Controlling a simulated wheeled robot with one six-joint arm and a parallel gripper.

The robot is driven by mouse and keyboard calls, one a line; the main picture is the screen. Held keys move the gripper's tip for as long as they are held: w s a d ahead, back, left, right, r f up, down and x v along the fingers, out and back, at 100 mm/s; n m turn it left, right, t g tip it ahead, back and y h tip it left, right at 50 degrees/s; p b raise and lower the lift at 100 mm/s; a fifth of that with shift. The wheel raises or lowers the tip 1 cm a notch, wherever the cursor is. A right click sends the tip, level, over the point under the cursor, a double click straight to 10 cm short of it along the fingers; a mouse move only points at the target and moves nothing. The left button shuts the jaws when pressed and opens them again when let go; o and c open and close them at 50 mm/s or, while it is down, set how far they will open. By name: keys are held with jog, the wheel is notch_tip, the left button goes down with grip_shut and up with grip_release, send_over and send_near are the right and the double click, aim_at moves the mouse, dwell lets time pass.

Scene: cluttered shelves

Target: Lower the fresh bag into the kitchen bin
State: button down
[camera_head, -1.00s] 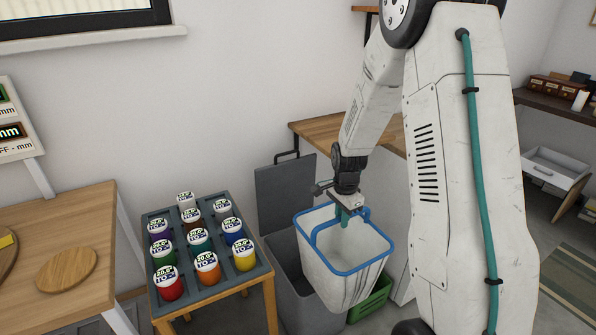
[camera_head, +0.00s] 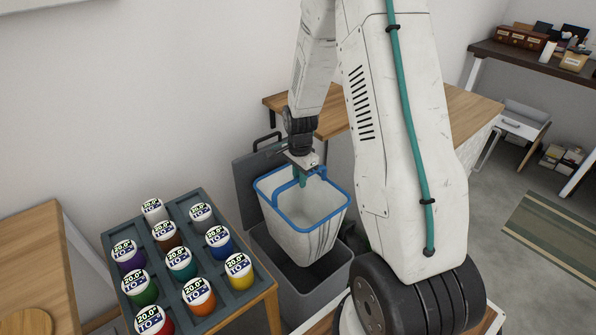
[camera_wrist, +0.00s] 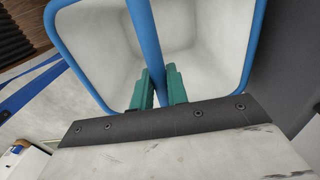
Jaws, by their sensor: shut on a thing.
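The fresh bag (camera_head: 310,240) is a white, open-topped, tapered bag with a blue rim and a blue handle. My gripper (camera_head: 302,177) is shut on the blue handle; in the wrist view the green fingers (camera_wrist: 160,88) stand on either side of the handle bar. The bag hangs upright with a slight tilt and looks empty inside. The grey kitchen bin (camera_head: 277,265) stands on the floor below it, with its lid (camera_head: 252,170) raised at the back. The bag's lower end is over the bin's opening and hides part of it; I cannot tell whether it is below the rim.
A stand with a grey tray (camera_head: 118,253) of several coloured, labelled jars is close on the bin's left. A wooden-topped table (camera_head: 445,108) is behind and right. A wall is behind the bin.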

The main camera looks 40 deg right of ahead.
notch_tip(320, 180, down, 44)
dwell(1.6)
jog(key=shift+f, duration=0.65)
dwell(0.6)
jog(key=c, duration=1.3)
grip_release()
notch_tip(320, 180, up, 8)
jog(key=shift+f, duration=0.1)
